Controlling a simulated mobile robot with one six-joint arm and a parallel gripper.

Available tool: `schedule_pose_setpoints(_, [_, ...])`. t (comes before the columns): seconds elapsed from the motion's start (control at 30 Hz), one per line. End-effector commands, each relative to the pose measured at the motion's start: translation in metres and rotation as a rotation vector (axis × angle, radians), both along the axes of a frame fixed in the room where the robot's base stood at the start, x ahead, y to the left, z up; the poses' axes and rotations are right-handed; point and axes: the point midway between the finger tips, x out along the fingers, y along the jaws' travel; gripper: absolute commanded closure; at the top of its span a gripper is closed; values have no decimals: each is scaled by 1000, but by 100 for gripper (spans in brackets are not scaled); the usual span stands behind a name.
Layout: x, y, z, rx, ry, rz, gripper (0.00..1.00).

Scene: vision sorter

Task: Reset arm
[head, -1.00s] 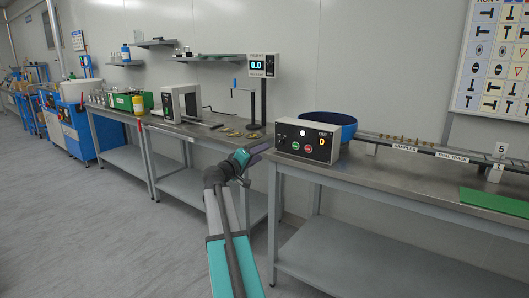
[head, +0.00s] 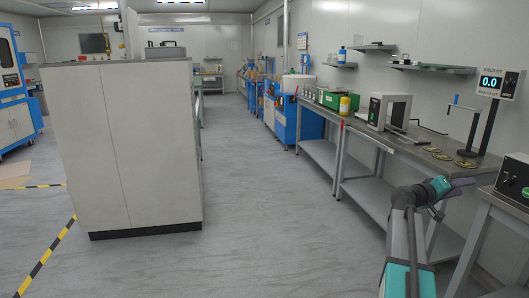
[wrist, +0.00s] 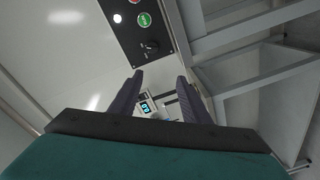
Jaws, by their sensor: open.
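My arm reaches up from the lower right of the head view, with its teal and grey links over the floor in front of the benches. My gripper (head: 462,183) is at the edge of the bench on the right, its dark fingers pointing right. In the wrist view my gripper (wrist: 160,90) shows two dark fingers spread apart, open, with nothing between them. Beyond the fingers, a small lit display (wrist: 146,107) shows in the gap.
A bench (head: 375,140) with a white-framed device (head: 399,110) runs behind. A tall grey cabinet (head: 125,150) stands left. The floor (head: 265,200) between is clear.

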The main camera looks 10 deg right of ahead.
Motion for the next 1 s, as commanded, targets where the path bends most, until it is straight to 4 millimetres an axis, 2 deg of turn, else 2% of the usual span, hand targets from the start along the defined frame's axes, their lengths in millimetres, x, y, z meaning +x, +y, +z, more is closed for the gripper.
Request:
schedule_pose_setpoints(0.03, [14,10,-6,11,15,20,57])
schedule_pose_setpoints(0.2, [52,44,-45,48,71,80,57])
schedule_pose_setpoints(0.5, [95,117,-134,156,157,182,57])
schedule_pose_setpoints(0.77, [105,185,-218,288,221,244,57])
schedule_pose_setpoints(1.0, [92,252,-293,424,291,282,57])
